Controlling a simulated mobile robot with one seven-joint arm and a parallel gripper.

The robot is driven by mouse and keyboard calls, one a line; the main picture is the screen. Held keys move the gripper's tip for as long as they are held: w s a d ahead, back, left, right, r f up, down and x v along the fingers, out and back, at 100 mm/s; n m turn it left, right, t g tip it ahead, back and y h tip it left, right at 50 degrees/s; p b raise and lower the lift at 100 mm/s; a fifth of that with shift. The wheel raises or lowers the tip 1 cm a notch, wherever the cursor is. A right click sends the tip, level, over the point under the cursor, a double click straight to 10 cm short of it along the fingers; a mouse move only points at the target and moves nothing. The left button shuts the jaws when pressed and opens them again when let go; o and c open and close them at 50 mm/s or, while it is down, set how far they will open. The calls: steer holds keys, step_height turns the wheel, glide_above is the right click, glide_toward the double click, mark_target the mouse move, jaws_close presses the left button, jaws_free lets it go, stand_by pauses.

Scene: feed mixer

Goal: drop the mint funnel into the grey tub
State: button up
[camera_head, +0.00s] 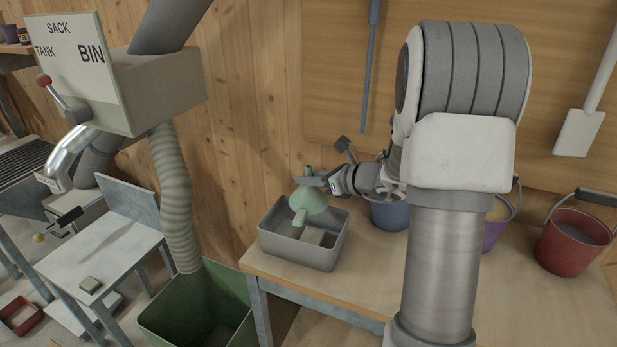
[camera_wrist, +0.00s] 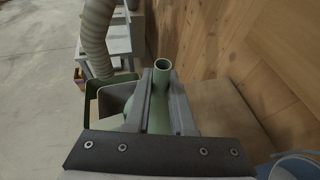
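The mint funnel (camera_head: 313,201) is in my gripper (camera_head: 316,182), narrow tube up and wide cone down. It hangs over the grey tub (camera_head: 291,250) at the left end of the workbench, and overlaps the tub's opening in the head view. In the wrist view, the funnel's tube (camera_wrist: 162,75) stands between the two fingers of my gripper (camera_wrist: 164,100), which are closed around it. The tub's grey wall (camera_wrist: 112,98) shows left of the fingers. The finger contact is partly hidden in the head view.
A blue bucket (camera_head: 388,215) stands right of the tub, behind my arm. A red bucket (camera_head: 572,240) is farther right. A green bin (camera_head: 180,318) stands below the bench's left end, under a ribbed hose (camera_head: 172,190). The wooden wall is close behind the bench.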

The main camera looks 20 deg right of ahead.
steer(key=o, duration=0.4)
steer(key=shift+o, duration=0.2)
steer(key=p+v, duration=0.1)
steer(key=v, duration=1.6)
steer(key=shift+s, duration=0.25)
steer(key=shift+d, duration=0.1)
